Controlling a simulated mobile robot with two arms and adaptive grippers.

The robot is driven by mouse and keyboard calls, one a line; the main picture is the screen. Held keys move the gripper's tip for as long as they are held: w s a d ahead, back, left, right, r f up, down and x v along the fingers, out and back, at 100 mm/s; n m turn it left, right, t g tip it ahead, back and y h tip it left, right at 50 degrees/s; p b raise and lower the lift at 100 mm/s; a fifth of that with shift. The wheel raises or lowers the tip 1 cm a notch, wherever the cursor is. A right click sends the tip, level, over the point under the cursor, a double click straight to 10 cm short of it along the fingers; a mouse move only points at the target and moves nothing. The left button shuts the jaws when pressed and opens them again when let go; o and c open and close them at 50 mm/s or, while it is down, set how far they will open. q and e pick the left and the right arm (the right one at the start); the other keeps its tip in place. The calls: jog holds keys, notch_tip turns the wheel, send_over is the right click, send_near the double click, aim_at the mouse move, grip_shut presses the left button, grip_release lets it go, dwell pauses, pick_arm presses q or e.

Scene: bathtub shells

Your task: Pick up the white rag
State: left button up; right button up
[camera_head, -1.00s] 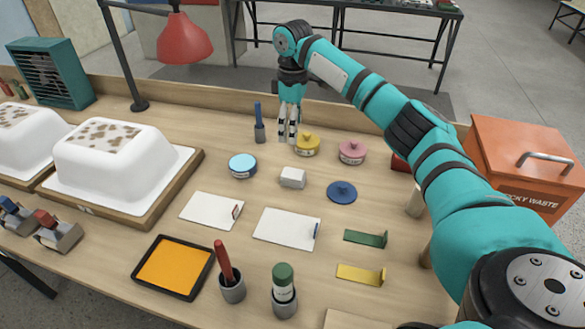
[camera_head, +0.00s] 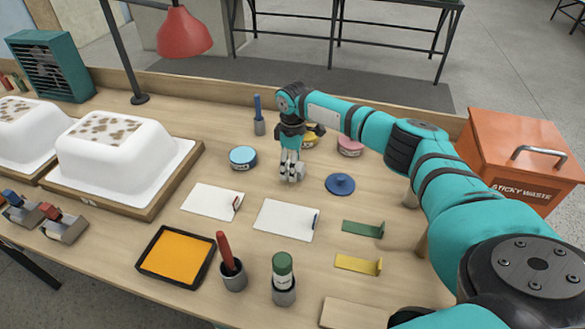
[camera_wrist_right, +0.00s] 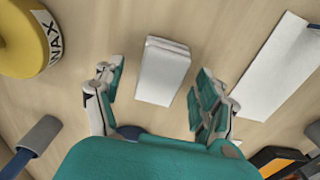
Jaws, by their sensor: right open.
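The white rag (camera_wrist_right: 162,70) is a small folded white block lying on the wooden bench. In the right wrist view it lies between and a little ahead of the two fingers of my right gripper (camera_wrist_right: 155,95), with bare wood on both sides of it. The gripper is open and not touching it. In the head view my right gripper (camera_head: 291,172) points down over the rag's place and hides most or all of the rag. My left gripper is not in view.
A blue tin (camera_head: 243,158) and a blue lid (camera_head: 340,184) flank the gripper. A white card (camera_head: 286,220) lies in front. The yellow tin (camera_wrist_right: 25,42) and a grey holder (camera_wrist_right: 40,135) are close in the wrist view. A red lamp (camera_head: 184,32) hangs at back left.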

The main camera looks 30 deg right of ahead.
jog(key=shift+f, duration=0.65)
jog(key=c, duration=1.2)
jog(key=shift+c, duration=0.2)
jog(key=shift+r, duration=0.1)
jog(key=shift+r, duration=0.55)
notch_tip(320, 180, up, 2)
jog(key=shift+r+b, duration=0.2)
jog(key=shift+b, duration=0.1)
jog(key=s+a, duration=0.3)
jog(key=s, duration=0.1)
jog(key=s+a+r, duration=0.1)
jog(key=s+a, duration=0.6)
jog(key=s, duration=0.1)
jog(key=shift+s+a+r, duration=0.15)
jog(key=shift+s+r, duration=0.05)
